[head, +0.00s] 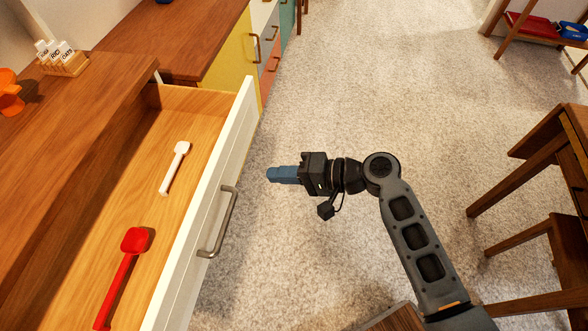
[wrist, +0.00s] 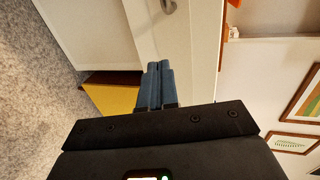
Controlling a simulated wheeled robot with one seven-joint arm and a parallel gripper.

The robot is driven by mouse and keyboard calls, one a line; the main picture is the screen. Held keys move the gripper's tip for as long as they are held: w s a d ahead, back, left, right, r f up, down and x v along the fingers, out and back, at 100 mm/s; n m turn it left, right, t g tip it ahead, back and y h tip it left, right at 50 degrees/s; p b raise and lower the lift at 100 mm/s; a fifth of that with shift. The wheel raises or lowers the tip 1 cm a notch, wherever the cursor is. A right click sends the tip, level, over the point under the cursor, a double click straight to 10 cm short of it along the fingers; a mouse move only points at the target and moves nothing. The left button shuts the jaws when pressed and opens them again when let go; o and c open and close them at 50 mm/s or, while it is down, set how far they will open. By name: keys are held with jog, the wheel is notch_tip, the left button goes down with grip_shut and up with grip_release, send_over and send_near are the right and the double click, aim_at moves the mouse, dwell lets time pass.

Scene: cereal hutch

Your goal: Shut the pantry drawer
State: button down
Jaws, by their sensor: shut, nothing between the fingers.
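The pantry drawer (head: 206,212) stands pulled out from the wooden cabinet in the head view, with a white front and a grey metal bow handle (head: 222,222). A red scoop (head: 127,268) and a white scoop (head: 175,167) lie inside it. My gripper (head: 270,174) is shut and empty, to the right of the drawer front and apart from it, with its blue fingers pointing at it. In the wrist view my gripper (wrist: 156,72) has its fingers together in front of the white drawer front (wrist: 190,40), and part of the handle (wrist: 168,6) shows at the top edge.
A wooden countertop (head: 75,150) lies left of the drawer and holds a card holder (head: 64,62) and an orange object (head: 9,92). Coloured cabinets (head: 230,60) stand beyond. A wooden table (head: 545,135) is at the right. The carpet between is clear.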

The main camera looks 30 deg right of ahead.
aim_at(230, 172)
jog(key=x, duration=0.2)
jog(key=p+x, duration=0.1)
jog(key=x, duration=0.2)
jog(key=r+x, duration=0.1)
jog(key=x, duration=0.2)
jog(key=shift+w+a, duration=0.2)
jog(key=shift+a, duration=0.05)
jog(key=shift+w+a, duration=0.25)
jog(key=shift+a, duration=0.15)
jog(key=w+a+b, duration=0.3)
jog(key=w+a, duration=0.2)
jog(key=a, duration=0.1)
jog(key=w+a+b, duration=0.3)
jog(key=w+a, duration=0.1)
jog(key=a, duration=0.2)
jog(key=w+a+b, duration=0.4)
jog(key=w+a, duration=0.1)
jog(key=a, duration=0.1)
jog(key=shift+w+a+f, duration=0.15)
jog(key=shift+w+a, duration=0.15)
jog(key=shift+a, duration=0.05)
jog(key=shift+w+a, duration=0.35)
jog(key=shift+a, duration=0.1)
jog(key=shift+w+a+r+b, duration=0.1)
jog(key=shift+a+r+b, duration=0.05)
jog(key=shift+r+b, duration=0.2)
